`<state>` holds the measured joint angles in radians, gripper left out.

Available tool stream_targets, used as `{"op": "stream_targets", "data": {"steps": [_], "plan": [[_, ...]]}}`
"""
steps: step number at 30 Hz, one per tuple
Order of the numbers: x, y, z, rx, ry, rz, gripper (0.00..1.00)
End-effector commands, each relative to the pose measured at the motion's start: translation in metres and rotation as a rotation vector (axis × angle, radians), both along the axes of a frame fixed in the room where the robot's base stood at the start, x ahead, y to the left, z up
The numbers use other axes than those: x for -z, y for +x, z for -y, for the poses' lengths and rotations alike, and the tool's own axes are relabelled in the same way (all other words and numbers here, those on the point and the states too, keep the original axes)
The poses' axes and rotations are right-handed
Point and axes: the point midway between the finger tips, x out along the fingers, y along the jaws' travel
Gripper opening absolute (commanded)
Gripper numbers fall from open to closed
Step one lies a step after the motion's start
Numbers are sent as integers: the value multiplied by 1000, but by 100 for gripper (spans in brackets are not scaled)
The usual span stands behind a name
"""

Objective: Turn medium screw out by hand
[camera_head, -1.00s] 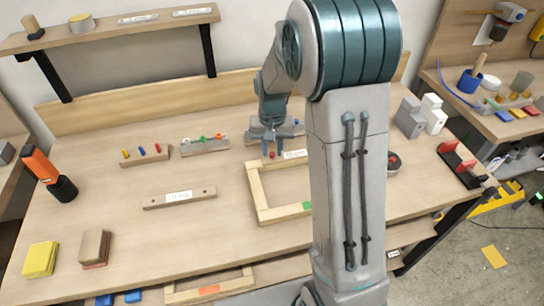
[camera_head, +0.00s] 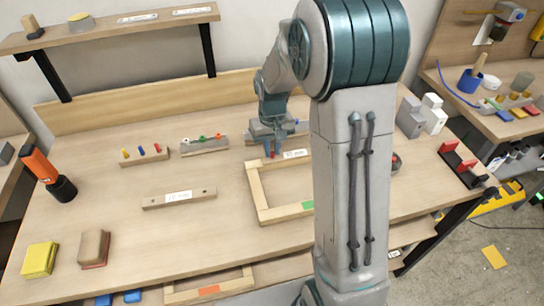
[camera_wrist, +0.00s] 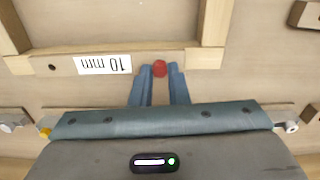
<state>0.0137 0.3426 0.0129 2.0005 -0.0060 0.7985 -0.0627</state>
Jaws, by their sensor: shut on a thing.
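A wooden frame (camera_head: 256,196) lies on the bench, with a white label (camera_head: 293,154) on its far bar. The wrist view shows the frame's bar (camera_wrist: 187,60) and its label (camera_wrist: 104,64), reading "10 mm" upside down. A red screw head (camera_wrist: 160,68) is at that bar, beside the label; its shaft is not visible. My gripper (camera_wrist: 160,72) is shut on the red screw, one blue finger on each side. In the head view, my gripper (camera_head: 272,152) points down at the frame's far bar, and the arm hides the frame's right part.
A rack with coloured pegs (camera_head: 145,158) and a rack with coloured rings (camera_head: 205,147) stand to the left. A labelled wooden bar (camera_head: 180,198) lies in front of them. Grey blocks (camera_head: 410,118) and a red-and-black holder (camera_head: 460,165) stand right of my arm.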

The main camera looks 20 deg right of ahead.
Motion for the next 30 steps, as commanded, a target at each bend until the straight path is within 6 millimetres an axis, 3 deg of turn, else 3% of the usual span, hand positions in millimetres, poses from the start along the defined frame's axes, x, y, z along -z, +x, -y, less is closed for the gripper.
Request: {"op": "stream_targets", "data": {"steps": [14, 24, 30], "plan": [[0, 0, 0, -93, 1, -1, 0], [-1, 0, 0, -453, 1, -1, 0], [0, 0, 0, -520, 0, 0, 0]]}}
